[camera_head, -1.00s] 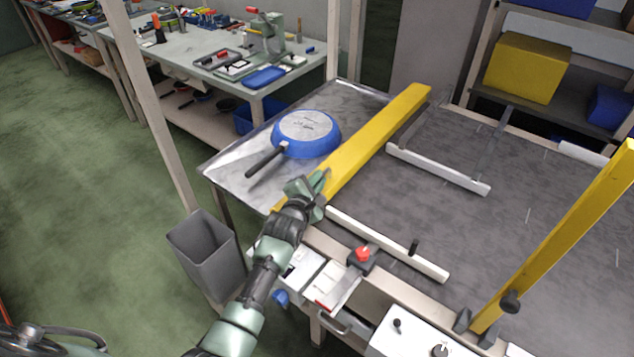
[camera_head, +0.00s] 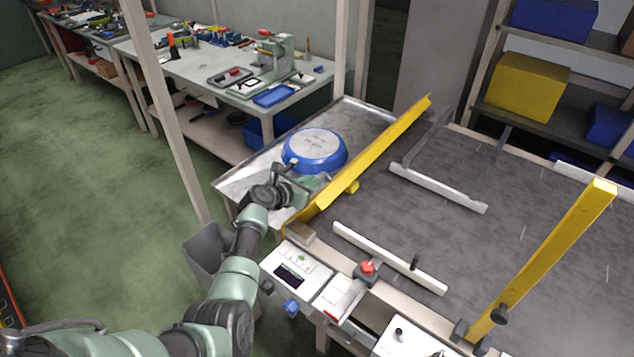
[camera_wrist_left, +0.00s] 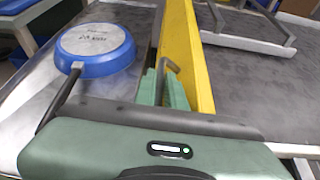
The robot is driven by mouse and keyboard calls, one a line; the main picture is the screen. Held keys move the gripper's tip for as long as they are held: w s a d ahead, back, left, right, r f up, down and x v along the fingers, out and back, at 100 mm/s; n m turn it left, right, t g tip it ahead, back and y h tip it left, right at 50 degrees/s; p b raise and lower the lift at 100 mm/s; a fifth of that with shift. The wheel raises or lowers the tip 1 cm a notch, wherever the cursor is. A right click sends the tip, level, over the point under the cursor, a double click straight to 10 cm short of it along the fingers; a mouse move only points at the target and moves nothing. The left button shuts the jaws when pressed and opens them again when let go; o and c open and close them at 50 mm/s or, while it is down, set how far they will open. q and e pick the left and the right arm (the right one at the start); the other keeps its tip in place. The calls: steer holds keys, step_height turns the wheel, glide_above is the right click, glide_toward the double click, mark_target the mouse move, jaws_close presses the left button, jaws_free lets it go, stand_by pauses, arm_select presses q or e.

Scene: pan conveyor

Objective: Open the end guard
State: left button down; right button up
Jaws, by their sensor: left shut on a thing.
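The end guard (camera_head: 375,150) is a long yellow bar across the left end of the dark conveyor belt (camera_head: 470,240). It looks tilted, with a broad face towards the belt. In the left wrist view the guard (camera_wrist_left: 191,50) runs away from me, with a bent grey handle (camera_wrist_left: 171,67) beside it. My left gripper (camera_head: 312,183) is at the guard's left side. In the wrist view its green fingers (camera_wrist_left: 165,85) are shut around the handle; the grip is partly hidden by the gripper body. My right gripper is not in view.
A blue pan (camera_head: 315,148) lies upside down on the metal end table (camera_head: 240,180), close to my left gripper. White rails (camera_head: 437,188) stand on the belt. A second yellow bar (camera_head: 545,255) stands at the right. A control box with a red button (camera_head: 367,267) is in front.

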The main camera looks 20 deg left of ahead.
arm_select(q)
steer(key=shift+w+a+f+n+g+h+b, duration=0.15)
steer(key=shift+w+a+f+n+h+b, duration=0.2)
steer(key=shift+a+n+h+b, duration=0.55)
steer(key=shift+w+a+f+n+g+h+b, duration=0.25)
steer(key=shift+a+n+h+b, duration=0.3)
steer(key=shift+a+n+b, duration=0.5)
steer(key=shift+w+a+f+n+g+h+b, duration=0.1)
steer(key=shift+w+a+f+n+h+b, duration=0.3)
steer(key=shift+a+n+h+b, duration=0.55)
steer(key=shift+d, duration=0.2)
steer(key=shift+s, duration=0.1)
steer(key=c, duration=1.8)
jaws_free()
steer(key=shift+o, duration=0.2)
